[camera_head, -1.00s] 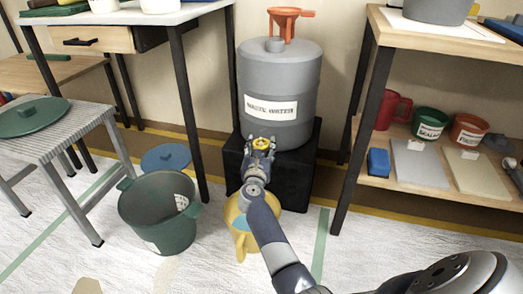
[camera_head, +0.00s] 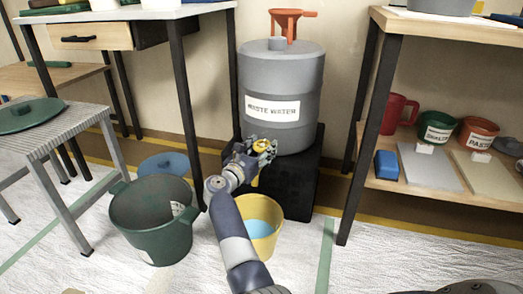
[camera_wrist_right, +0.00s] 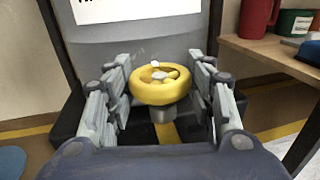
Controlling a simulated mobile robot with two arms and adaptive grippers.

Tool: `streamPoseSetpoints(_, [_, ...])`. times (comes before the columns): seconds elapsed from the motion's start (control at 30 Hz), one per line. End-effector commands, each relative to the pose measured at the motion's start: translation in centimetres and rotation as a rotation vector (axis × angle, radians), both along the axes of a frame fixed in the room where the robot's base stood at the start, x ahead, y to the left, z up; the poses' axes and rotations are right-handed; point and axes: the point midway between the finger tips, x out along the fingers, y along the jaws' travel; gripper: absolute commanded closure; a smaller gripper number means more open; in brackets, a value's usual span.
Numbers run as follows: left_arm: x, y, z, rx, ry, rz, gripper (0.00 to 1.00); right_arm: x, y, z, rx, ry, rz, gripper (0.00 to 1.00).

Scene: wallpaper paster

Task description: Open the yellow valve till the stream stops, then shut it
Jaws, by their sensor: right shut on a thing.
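The yellow valve (camera_head: 263,146) is a round handwheel low on the front of the grey waste water drum (camera_head: 283,92). It also shows in the right wrist view (camera_wrist_right: 160,92). My right gripper (camera_head: 257,150) is at the valve, with its fingers on either side of the wheel and shut on it. The yellow bucket (camera_head: 268,246) stands on the floor below, with light blue liquid (camera_head: 259,230) in it. My right arm hides part of the bucket, and I cannot make out a stream. My left gripper is not in view.
A green bucket (camera_head: 150,235) stands left of the yellow one, near a grey stool (camera_head: 62,135). A wooden shelf (camera_head: 400,190) stands to the right.

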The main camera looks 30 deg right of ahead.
Motion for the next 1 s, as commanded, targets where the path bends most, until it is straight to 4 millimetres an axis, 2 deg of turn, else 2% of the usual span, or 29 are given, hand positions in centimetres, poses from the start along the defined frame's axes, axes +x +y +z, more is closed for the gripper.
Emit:
streamPoseSetpoints(0.23, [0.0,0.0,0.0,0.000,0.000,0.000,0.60,0.1,-0.1,0.2,-0.003,-0.003,0.001,0.74])
streamPoseSetpoints(0.27, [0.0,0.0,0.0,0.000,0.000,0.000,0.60,0.1,-0.1,0.3,-0.003,-0.003,0.001,0.43])
streamPoseSetpoints(0.3, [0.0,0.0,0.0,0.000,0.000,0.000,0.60,0.1,-0.1,0.2,-0.003,-0.003,0.001,0.34])
streamPoseSetpoints(0.33, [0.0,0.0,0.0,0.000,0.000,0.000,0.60,0.1,-0.1,0.2,-0.003,-0.003,0.001,0.29])
streamPoseSetpoints(0.73, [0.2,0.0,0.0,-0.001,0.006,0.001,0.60,0.0,0.0,0.4,0.000,-0.002,0.001,0.29])
streamPoseSetpoints(0.87, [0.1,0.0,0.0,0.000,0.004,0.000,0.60,0.1,0.0,2.1,0.000,-0.007,0.002,0.29])
streamPoseSetpoints(1.0, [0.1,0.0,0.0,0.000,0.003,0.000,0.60,0.1,0.0,4.9,0.001,-0.008,0.001,0.29])
